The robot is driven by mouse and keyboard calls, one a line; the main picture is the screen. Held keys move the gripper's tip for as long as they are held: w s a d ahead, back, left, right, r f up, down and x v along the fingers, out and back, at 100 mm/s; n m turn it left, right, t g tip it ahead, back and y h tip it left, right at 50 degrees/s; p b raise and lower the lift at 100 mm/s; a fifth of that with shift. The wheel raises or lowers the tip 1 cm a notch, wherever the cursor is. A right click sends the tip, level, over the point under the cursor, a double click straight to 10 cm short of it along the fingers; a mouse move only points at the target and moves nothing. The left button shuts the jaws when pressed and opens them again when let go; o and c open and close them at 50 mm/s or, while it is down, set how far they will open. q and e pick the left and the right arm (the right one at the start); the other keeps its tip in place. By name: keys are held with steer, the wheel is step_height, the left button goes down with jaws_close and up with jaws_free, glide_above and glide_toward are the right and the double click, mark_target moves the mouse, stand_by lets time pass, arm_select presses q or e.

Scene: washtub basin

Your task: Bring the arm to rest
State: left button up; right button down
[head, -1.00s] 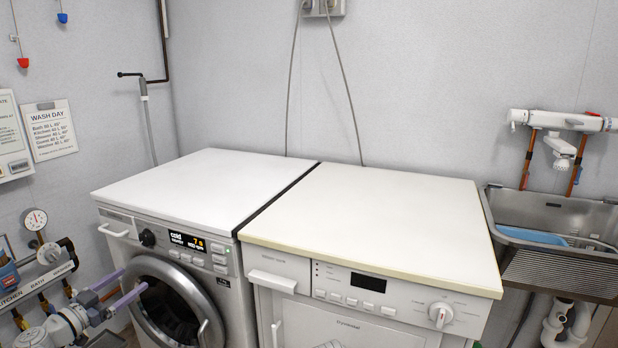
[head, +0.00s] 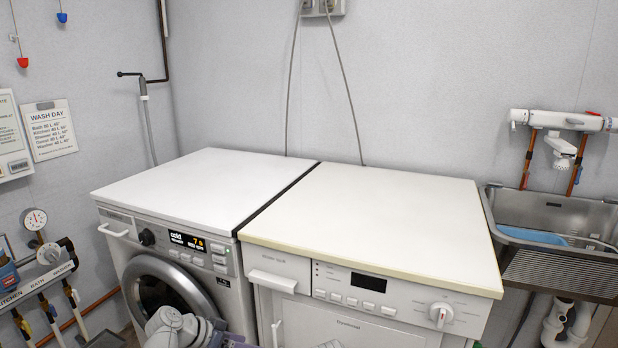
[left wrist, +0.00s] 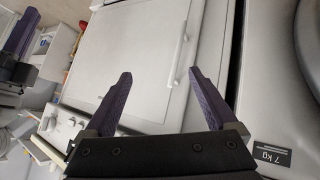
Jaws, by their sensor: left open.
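My left gripper (left wrist: 160,76) is open and empty in the left wrist view, its two purple fingers spread wide in front of the dryer's white door (left wrist: 136,50). My left arm shows at the bottom of the head view, low in front of the washing machine (head: 228,290) and its round door (head: 150,284). The left fingers are mostly out of the head view. In the left wrist view, purple fingers at the left edge appear to be my right gripper (left wrist: 22,32); its opening is unclear.
The white dryer (head: 380,225) stands right of the washer, both tops bare. A metal sink (head: 550,212) is at the right. Pipes and a gauge (head: 35,219) are on the left wall. In the left wrist view, the dryer's door handle (left wrist: 179,58) lies close beyond the fingers.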

arm_select(q)
steer(key=s+d+f+n+g+y, duration=0.25)
steer(key=s+d+f+y, duration=0.2)
steer(key=s, duration=0.35)
steer(key=s+d+f+n+g+y, duration=0.1)
steer(key=s+d+f+g+y, duration=0.2)
steer(key=s+d+y, duration=0.4)
step_height(320, 180, up, 33)
steer(key=s+a+h+p, duration=0.1)
steer(key=h+p, duration=0.1)
steer(key=p, duration=3)
steer(key=shift+s+a+p, duration=0.15)
steer(key=shift+a+p, duration=0.05)
steer(key=shift+p, duration=0.1)
steer(key=shift+f, duration=0.1)
